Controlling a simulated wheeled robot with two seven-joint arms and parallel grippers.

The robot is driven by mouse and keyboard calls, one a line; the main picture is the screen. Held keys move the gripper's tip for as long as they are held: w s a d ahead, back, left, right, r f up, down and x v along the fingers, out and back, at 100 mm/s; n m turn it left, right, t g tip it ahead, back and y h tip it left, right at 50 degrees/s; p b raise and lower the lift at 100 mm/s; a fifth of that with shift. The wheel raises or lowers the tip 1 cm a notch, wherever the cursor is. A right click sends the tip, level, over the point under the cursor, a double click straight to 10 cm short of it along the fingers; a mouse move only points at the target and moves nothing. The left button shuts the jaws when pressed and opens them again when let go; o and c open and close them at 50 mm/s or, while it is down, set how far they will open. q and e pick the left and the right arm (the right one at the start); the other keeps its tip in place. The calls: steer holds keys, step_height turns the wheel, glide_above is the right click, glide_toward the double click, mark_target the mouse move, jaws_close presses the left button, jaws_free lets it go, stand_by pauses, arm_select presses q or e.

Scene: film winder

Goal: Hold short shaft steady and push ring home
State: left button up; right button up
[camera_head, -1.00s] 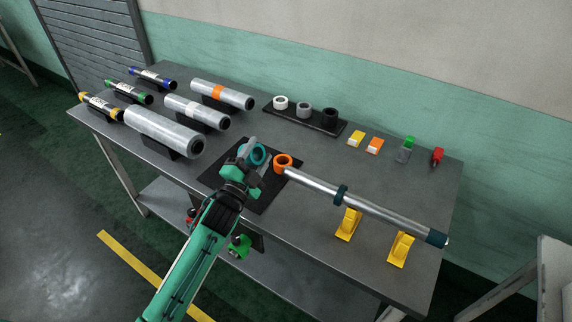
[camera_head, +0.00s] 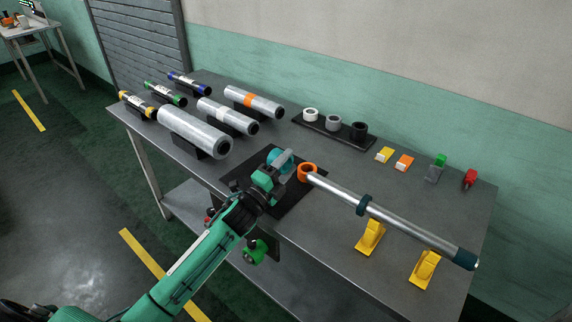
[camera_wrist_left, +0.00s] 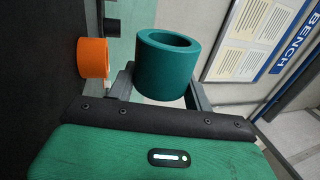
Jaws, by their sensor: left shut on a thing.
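A teal ring (camera_head: 281,160) sits in my left gripper (camera_head: 280,166) over the black mat; it also shows large between the fingers in the left wrist view (camera_wrist_left: 168,66). The gripper is shut on it, and a finger partly hides it in the head view. An orange ring (camera_head: 307,172) stands on the mat just right of it, apart from it in the wrist view (camera_wrist_left: 93,57). My right gripper is out of view.
Rollers (camera_head: 194,132) lie at the table's left. A black tray (camera_head: 345,138) with white, grey and black rings stands at the back. Yellow, orange, green and red small items sit at the back right. The black mat (camera_head: 290,205) is bare in front.

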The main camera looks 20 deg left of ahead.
mark_target(322, 184)
arm_select(q)
steer(key=d, duration=0.1)
steer(key=s+d, duration=0.1)
steer(key=d, duration=0.1)
steer(key=shift+s+d, duration=0.1)
steer(key=shift+d, duration=0.15)
steer(key=shift+s+d, duration=0.25)
steer(key=shift+d, duration=0.5)
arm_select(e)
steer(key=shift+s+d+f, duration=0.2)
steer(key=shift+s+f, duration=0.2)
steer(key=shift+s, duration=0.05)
arm_select(q)
steer(key=shift+s+d, duration=0.1)
steer(key=shift+d, duration=0.1)
steer(key=shift+s+d, duration=0.2)
steer(key=shift+d, duration=0.25)
steer(key=shift+s+d, duration=0.3)
steer(key=shift+d, duration=0.5)
steer(key=shift+s+d, duration=0.25)
steer(key=shift+d, duration=0.5)
steer(key=shift+s+d, duration=0.15)
steer(key=shift+d, duration=0.3)
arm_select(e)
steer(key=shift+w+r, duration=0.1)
arm_select(q)
steer(key=shift+s+d, duration=0.1)
steer(key=shift+d, duration=0.15)
